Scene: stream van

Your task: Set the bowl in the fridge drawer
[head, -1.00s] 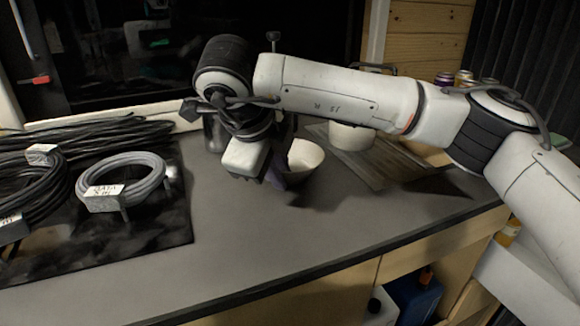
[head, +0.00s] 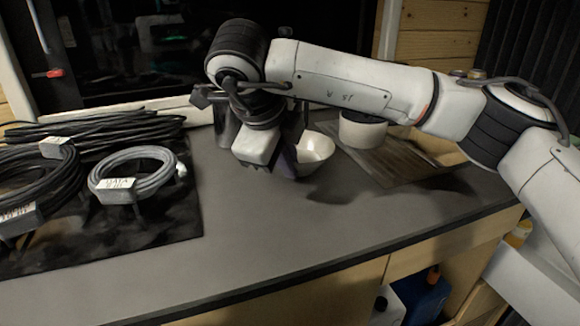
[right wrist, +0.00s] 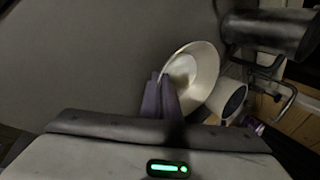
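My right gripper (head: 286,168) reaches down at the bowl's left side. In the right wrist view, its two dark fingers (right wrist: 161,80) are close together at the rim of the bowl (right wrist: 201,68), with the rim pinched between them. I cannot tell whether the bowl's base touches the counter. My left gripper is not in view. I cannot make out the fridge drawer.
A white pot (head: 362,131) stands on a wooden board (head: 395,165) right of the bowl. A dark metal cylinder (head: 224,128) stands behind the gripper. Cable coils (head: 130,176) lie on a black mat (head: 165,222) at left. The counter's front middle is clear.

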